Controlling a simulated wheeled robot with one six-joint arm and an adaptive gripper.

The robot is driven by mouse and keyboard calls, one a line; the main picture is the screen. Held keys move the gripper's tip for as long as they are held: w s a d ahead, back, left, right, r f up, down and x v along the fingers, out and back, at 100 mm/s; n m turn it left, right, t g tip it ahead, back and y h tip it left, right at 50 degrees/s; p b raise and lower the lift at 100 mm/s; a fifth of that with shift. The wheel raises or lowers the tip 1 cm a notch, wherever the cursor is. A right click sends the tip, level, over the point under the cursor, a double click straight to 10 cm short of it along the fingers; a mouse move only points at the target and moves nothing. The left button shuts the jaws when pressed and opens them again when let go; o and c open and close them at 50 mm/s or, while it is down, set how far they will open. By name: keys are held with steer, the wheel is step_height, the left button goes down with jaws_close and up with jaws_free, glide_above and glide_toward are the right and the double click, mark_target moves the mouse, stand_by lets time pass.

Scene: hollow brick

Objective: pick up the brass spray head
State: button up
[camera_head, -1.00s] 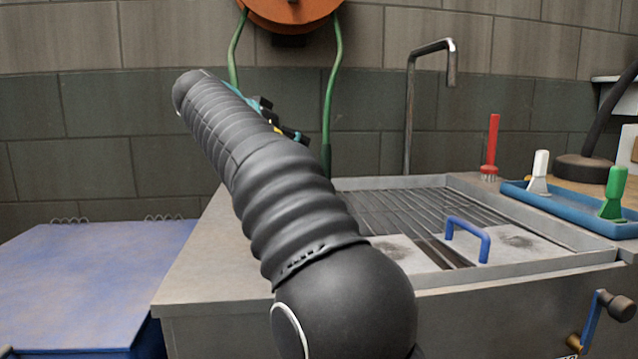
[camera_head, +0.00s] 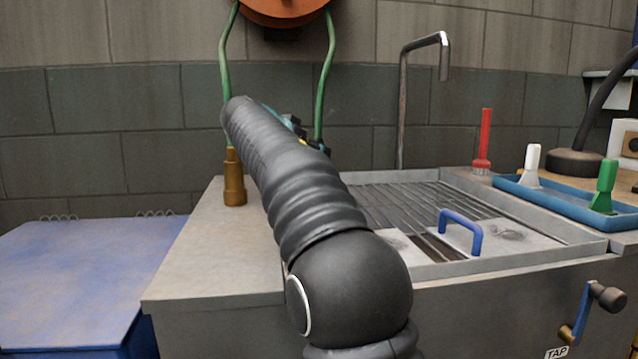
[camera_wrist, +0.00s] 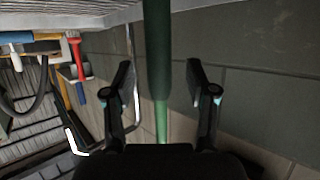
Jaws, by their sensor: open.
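The brass spray head (camera_head: 235,182) stands upright on the left part of the grey counter in the head view, at the lower end of the left green hose. My arm passes just to its right. My gripper (camera_wrist: 159,82) is open in the wrist view, its two black fingers apart. A dark green sleeve (camera_wrist: 157,40) with a lighter green hose shows between the fingers; I cannot tell how near it is. I do not make out the brass head in the wrist view. In the head view my gripper is mostly hidden behind my arm.
The sink grate (camera_head: 420,207) lies right of my arm, with a blue handle (camera_head: 462,228) on a plate. A bent metal pipe (camera_head: 402,110) rises behind it. A red brush (camera_head: 483,140) and a blue tray (camera_head: 560,208) stand at right. A blue lidded box (camera_head: 80,270) is at left.

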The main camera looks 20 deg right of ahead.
steer(key=x, duration=0.2)
steer(key=shift+w+d+f, duration=0.1)
steer(key=shift+d+f, duration=0.1)
steer(key=shift+d, duration=0.1)
jaws_close()
steer(key=shift+r, duration=0.1)
steer(key=shift+r+p, duration=0.4)
steer(key=shift+r, duration=0.4)
step_height(320, 180, up, 2)
steer(key=shift+r+p, duration=0.15)
steer(key=shift+p, duration=0.25)
steer(key=s+d+r, duration=0.6)
steer(key=s+r, duration=0.1)
steer(key=s, duration=0.3)
steer(key=shift+b, duration=0.3)
